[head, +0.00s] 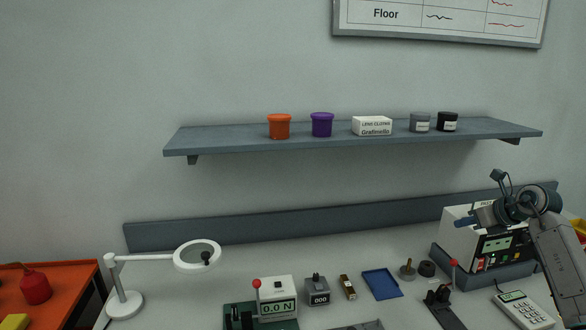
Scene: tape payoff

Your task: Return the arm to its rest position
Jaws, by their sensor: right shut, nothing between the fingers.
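My right arm (556,262) comes in from the lower right and rises in front of the white boxed instrument. My right gripper (468,221) points left in front of that instrument's upper face. It is small and dark here, shut, with nothing held. It is above the bench and overlaps the instrument in the picture, so I cannot tell the gap between them. My left arm and gripper are not in view.
The white instrument (458,240) stands at the back right. A calculator-like device (523,310), a red-knobbed lever stand (440,298), a blue tray (382,284), a force gauge (278,297) and a magnifier lamp (125,303) stand on the bench. A wall shelf (230,139) holds tubs.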

